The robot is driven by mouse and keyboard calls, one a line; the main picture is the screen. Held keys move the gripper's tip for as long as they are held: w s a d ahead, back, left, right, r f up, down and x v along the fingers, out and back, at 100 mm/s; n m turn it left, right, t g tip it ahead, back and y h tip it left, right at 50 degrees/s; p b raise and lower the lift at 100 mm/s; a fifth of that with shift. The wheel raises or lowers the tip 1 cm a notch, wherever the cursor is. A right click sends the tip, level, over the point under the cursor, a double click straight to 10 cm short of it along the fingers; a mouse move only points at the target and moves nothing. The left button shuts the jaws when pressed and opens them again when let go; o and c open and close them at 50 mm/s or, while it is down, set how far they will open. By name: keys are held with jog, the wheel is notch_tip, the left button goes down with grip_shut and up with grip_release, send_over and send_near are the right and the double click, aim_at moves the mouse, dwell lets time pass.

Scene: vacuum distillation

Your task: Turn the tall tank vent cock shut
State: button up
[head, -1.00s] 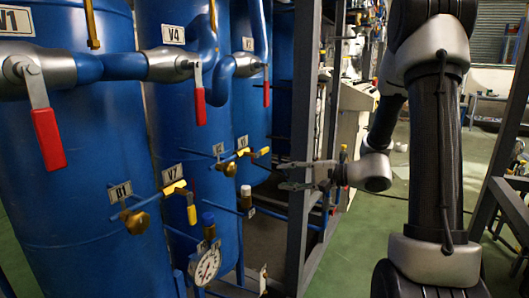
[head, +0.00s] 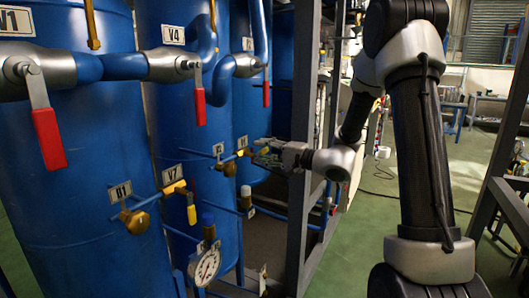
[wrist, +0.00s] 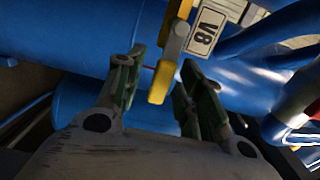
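A small cock with a yellow lever, beside a plate reading V8 (wrist: 206,32), is in the wrist view. Its yellow lever (wrist: 161,82) points toward my gripper (wrist: 163,72), with the end between the two fingers. The fingers are open, one on each side of the lever; I cannot tell whether either touches it. I cannot tell from the pictures that this tank is the one named.
A yellow-handled cock marked V7 (head: 191,207) and a pressure gauge (head: 206,266) are nearer and lower. Red-handled valves (head: 199,107) and (head: 49,139) hang from pipes at left. A grey frame post (head: 302,200) stands close beside my gripper. Green floor is open at right.

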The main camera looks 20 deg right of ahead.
grip_shut()
jog(key=shift+f, duration=0.15)
jog(key=m, duration=0.1)
jog(key=f+m, duration=0.1)
jog(key=m, duration=0.1)
jog(key=shift+s+a+f+m, duration=0.1)
jog(key=shift+s+f+m, duration=0.05)
jog(key=shift+f+m, duration=0.15)
jog(key=s+a+f+m, duration=0.3)
jog(key=m, duration=1.1)
jog(key=shift+s+a+f, duration=0.25)
jog(key=shift+m, duration=0.3)
